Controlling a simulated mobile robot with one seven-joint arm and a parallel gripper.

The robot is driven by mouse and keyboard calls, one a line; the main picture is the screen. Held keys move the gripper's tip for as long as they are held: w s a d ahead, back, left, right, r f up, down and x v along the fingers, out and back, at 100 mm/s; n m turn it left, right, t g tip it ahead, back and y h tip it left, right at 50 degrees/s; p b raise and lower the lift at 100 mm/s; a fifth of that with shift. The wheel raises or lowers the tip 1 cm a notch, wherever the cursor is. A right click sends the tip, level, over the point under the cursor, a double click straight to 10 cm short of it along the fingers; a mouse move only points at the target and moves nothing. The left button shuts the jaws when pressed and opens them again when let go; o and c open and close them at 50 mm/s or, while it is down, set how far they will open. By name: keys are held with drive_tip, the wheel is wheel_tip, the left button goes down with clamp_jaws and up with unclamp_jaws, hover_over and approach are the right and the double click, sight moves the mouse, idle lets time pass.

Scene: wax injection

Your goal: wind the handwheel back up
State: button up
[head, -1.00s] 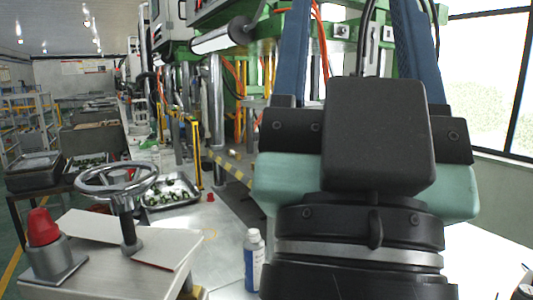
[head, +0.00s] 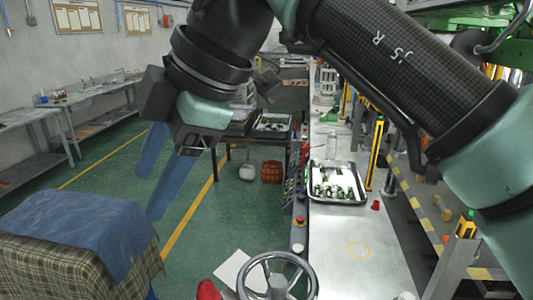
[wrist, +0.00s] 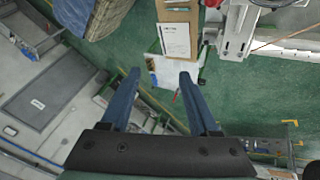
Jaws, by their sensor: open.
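The handwheel (head: 277,284) is a grey metal wheel with a hub, at the bottom edge of the head view. Its lower part is cut off there. My gripper (head: 152,195) is up and to the left of it, with blue fingers pointing down over the green floor. The fingers are spread and empty, well apart from the handwheel. In the wrist view my gripper (wrist: 160,73) also shows open with nothing between the fingers. I cannot make out the handwheel in the wrist view.
A red knob (head: 208,290) stands left of the wheel. A metal tray (head: 335,200) with several green parts lies on the bench beyond it, near a small red piece (head: 376,205). A cloth-covered chair (head: 90,240) is at lower left. Green floor between is free.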

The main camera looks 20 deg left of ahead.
sight(277, 280)
drive_tip(key=w+d+m+t+h, duration=0.1)
drive_tip(key=w+d+m+h, duration=0.15)
drive_tip(key=d, duration=0.45)
drive_tip(key=w+d+m+h, duration=0.1)
drive_tip(key=d+m+h, duration=0.25)
drive_tip(key=d, duration=0.25)
wheel_tip(277, 280, down, 14)
drive_tip(key=p, duration=0.4)
drive_tip(key=shift+s+r, duration=0.1)
drive_tip(key=shift+r, duration=0.15)
clamp_jaws()
